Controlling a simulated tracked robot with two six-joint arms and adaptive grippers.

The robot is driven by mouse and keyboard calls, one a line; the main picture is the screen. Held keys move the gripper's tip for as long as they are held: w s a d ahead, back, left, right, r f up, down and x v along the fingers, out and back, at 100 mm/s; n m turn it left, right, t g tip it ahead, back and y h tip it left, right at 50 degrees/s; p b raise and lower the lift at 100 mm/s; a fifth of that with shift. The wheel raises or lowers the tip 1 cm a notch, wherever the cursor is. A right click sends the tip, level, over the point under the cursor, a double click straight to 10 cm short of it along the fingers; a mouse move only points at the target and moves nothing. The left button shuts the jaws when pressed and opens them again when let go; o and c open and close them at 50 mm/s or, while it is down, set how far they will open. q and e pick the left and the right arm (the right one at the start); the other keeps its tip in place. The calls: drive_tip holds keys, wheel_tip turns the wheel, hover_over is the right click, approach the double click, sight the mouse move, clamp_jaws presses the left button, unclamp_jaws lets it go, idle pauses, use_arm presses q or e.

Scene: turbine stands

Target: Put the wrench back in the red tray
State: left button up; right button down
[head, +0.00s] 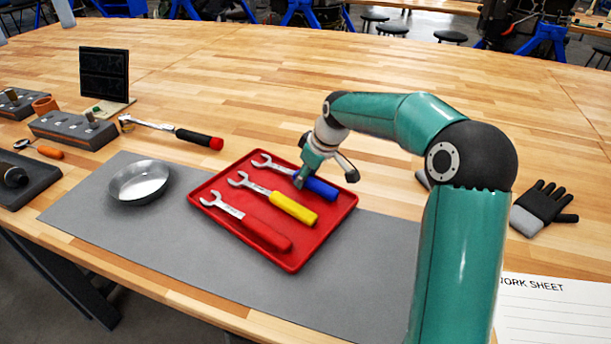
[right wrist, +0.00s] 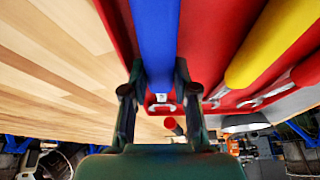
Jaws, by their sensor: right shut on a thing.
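The red tray (head: 293,259) lies on the grey mat and holds three wrenches with blue, yellow and red handles. The blue-handled wrench (head: 319,187) is at the tray's far side, its open jaw toward the left. My right gripper (head: 301,182) is at this wrench near where handle and metal meet. In the right wrist view the blue handle (right wrist: 156,35) runs between the fingers, which are shut on it. The yellow-handled wrench (head: 292,208) and red-handled wrench (head: 266,234) lie nearer the front. I cannot tell whether the blue wrench touches the tray floor. My left gripper is not in view.
A metal bowl (head: 140,181) stands on the grey mat (head: 190,250) left of the tray. A ratchet (head: 180,133) with a red end lies behind it. Black gloves (head: 543,208) and a work sheet (head: 550,310) lie at right.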

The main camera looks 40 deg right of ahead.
drive_tip(key=c, duration=0.8)
unclamp_jaws()
drive_tip(key=shift+o, duration=0.7)
drive_tip(key=shift+r, duration=0.15)
drive_tip(key=shift+p+v, duration=1.85)
drive_tip(key=shift+v, duration=1.55)
drive_tip(key=shift+s, duration=0.1)
